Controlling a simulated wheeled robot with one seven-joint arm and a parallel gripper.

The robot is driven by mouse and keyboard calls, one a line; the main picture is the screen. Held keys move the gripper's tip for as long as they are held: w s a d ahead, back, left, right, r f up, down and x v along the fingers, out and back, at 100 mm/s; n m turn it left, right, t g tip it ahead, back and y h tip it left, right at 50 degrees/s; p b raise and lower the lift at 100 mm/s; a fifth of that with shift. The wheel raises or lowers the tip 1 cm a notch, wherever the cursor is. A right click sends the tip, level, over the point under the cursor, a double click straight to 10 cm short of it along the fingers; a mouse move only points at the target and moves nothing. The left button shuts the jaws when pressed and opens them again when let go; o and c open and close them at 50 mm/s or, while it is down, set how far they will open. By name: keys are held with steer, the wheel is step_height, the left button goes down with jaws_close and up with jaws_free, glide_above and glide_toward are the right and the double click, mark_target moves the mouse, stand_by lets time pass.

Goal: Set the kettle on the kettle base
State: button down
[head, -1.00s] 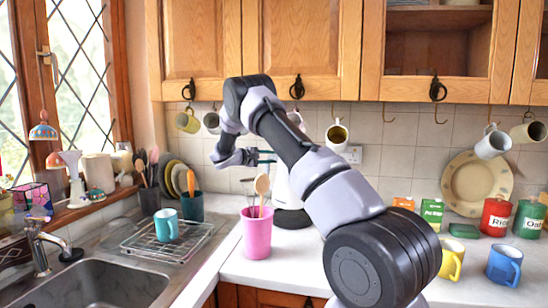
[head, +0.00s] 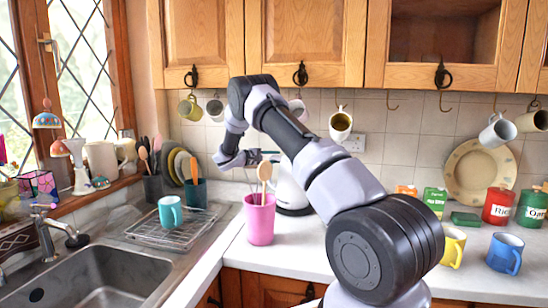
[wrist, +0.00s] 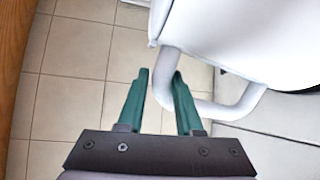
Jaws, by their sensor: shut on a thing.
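The white kettle (head: 288,182) stands upright on the worktop side, partly hidden by my arm and the pink pot. Its white body (wrist: 250,35) and loop handle (wrist: 238,103) fill the upper right of the wrist view. My gripper (head: 266,156) is at the kettle's left side. In the wrist view its two green fingers (wrist: 160,78) are shut on the handle, one on each side of it. The dark kettle base (head: 294,211) shows directly under the kettle. I cannot tell whether the two touch.
The pink pot (head: 259,222) with wooden spoons stands close in front of the kettle. A drying rack (head: 165,237) with a teal mug is at the left by the sink. Yellow (head: 452,247) and blue (head: 505,253) mugs stand at the right. Mugs hang from hooks behind.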

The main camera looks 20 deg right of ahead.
steer(key=shift+s+d+r, duration=0.1)
steer(key=shift+s+d, duration=0.2)
steer(key=shift+s, duration=0.3)
stand_by(0.6)
steer(key=shift+f, duration=0.45)
stand_by(0.9)
steer(key=c, duration=0.9)
jaws_free()
steer(key=shift+o, duration=0.2)
steer(key=shift+s+a+f, duration=0.1)
steer(key=shift+f, duration=0.05)
steer(key=v, duration=1.1)
